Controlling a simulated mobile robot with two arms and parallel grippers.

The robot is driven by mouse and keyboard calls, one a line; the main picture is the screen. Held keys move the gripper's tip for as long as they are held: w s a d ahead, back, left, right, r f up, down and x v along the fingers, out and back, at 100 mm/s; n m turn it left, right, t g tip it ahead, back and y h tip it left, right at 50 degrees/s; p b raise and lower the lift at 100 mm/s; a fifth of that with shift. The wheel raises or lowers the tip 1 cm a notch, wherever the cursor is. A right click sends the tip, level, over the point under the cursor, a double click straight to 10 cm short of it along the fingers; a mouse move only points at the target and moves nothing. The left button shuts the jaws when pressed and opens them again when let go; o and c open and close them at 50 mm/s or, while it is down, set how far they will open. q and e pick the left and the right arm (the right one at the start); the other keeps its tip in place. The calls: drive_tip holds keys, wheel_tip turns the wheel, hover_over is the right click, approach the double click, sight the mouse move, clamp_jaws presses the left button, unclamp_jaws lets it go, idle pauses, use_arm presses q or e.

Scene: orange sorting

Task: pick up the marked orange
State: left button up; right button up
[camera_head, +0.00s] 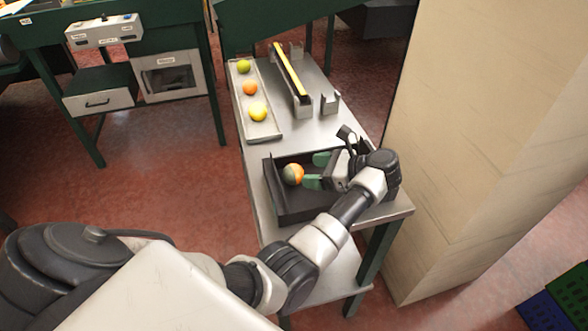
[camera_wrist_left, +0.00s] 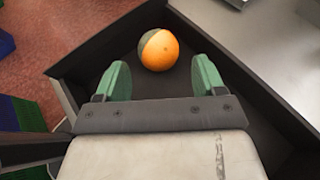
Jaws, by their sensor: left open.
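The marked orange (camera_head: 293,174), orange with a grey-green patch, lies in a dark open tray (camera_head: 295,211) on the metal table. It also shows in the left wrist view (camera_wrist_left: 160,52), just beyond the fingertips and roughly centred between them. My left gripper (camera_head: 316,171) reaches into the tray from the right, with its two green fingers apart and nothing between them. In the left wrist view the open left gripper (camera_wrist_left: 160,80) points at the orange without visible contact. The arm and hand hide the right part of the tray. My right gripper does not show.
A large beige pillar (camera_head: 470,130) rises close to the table's right. The dark tray's walls surround the orange.

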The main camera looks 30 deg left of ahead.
sight(299, 169)
use_arm(q)
drive_tip(key=shift+s+a+f, duration=0.1)
drive_tip(key=shift+a, duration=0.35)
drive_tip(key=p+x, duration=0.1)
drive_tip(key=x, duration=0.1)
drive_tip(key=p+x, duration=0.2)
drive_tip(key=shift+s+a, duration=0.25)
drive_tip(key=shift+a, duration=0.1)
drive_tip(key=shift+a+f, duration=0.15)
drive_tip(key=shift+a, duration=0.15)
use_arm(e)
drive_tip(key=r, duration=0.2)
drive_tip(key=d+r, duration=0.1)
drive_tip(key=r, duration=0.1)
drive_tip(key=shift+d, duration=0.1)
use_arm(q)
drive_tip(key=shift+d, duration=0.1)
drive_tip(key=shift+c, duration=0.2)
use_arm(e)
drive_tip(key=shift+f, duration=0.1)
use_arm(q)
drive_tip(key=c, duration=0.7)
drive_tip(key=shift+o, duration=0.2)
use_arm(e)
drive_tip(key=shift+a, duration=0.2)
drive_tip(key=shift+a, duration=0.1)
